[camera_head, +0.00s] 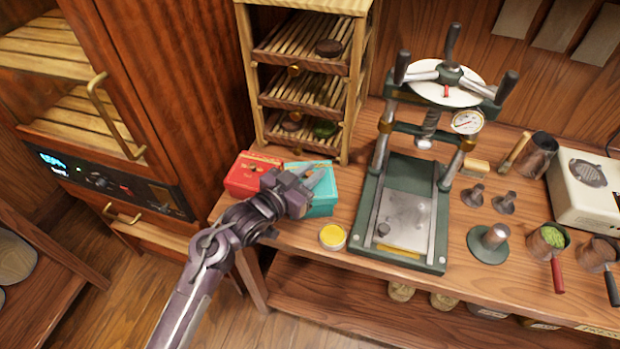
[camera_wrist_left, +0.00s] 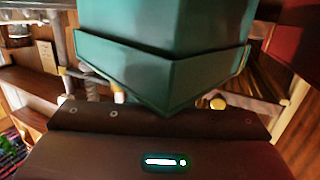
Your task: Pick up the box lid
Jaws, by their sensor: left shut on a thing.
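A teal box (camera_head: 322,208) stands on the wooden table in front of the shelf rack, with its teal lid (camera_head: 326,184) on top. In the left wrist view the lid's wider rim (camera_wrist_left: 165,80) and the teal box wall (camera_wrist_left: 160,25) fill the top middle. My left gripper (camera_head: 305,186) is over the box, shut on the lid. Its fingertips are partly hidden. I cannot tell whether the lid is raised off the box. My right gripper is not in view.
A red box (camera_head: 245,178) stands close at the left of the teal box. A slatted wooden rack (camera_head: 300,88) rises behind. A small yellow tin (camera_head: 332,236) sits in front, near the table edge. A green press (camera_head: 400,215) stands at the right.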

